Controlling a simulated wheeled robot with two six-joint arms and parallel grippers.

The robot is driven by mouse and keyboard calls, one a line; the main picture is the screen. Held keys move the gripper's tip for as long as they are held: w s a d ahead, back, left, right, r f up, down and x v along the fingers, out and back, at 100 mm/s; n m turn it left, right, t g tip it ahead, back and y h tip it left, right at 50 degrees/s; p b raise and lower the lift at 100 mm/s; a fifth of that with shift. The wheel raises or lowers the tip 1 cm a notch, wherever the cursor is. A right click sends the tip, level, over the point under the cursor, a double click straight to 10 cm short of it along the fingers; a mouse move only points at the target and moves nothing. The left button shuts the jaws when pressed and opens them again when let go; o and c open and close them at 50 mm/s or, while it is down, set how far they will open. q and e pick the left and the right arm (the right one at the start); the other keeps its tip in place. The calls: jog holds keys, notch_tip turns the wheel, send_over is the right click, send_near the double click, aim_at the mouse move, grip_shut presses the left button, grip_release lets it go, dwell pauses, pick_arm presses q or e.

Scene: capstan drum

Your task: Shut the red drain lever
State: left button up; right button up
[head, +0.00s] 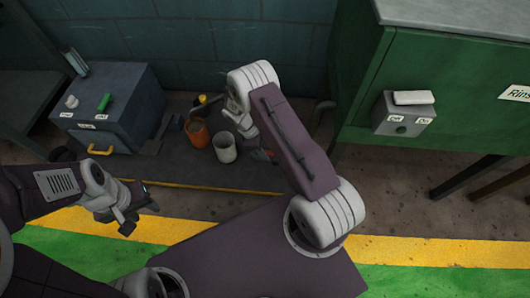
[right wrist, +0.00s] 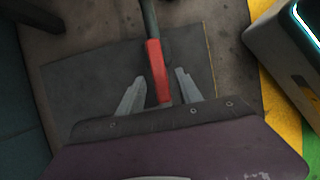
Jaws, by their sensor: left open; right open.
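The red drain lever shows in the right wrist view as a red sleeve (right wrist: 158,72) on a thin grey-green bar that runs down from the top edge. My right gripper (right wrist: 160,77) is open, with one finger on each side of the red sleeve. Gaps show on both sides, and I cannot tell the depth. My left gripper (head: 132,212) is open and empty over the floor at the left.
An orange bucket (head: 196,133) and a white bucket (head: 225,148) stand on a dark mat (head: 190,172). A grey cabinet (head: 105,105) with a yellow handle stands left. A green cabinet (head: 450,80) with a switch box (head: 403,117) stands right. The tiled wall (head: 180,50) closes the back.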

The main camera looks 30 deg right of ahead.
grip_shut()
dwell(1.4)
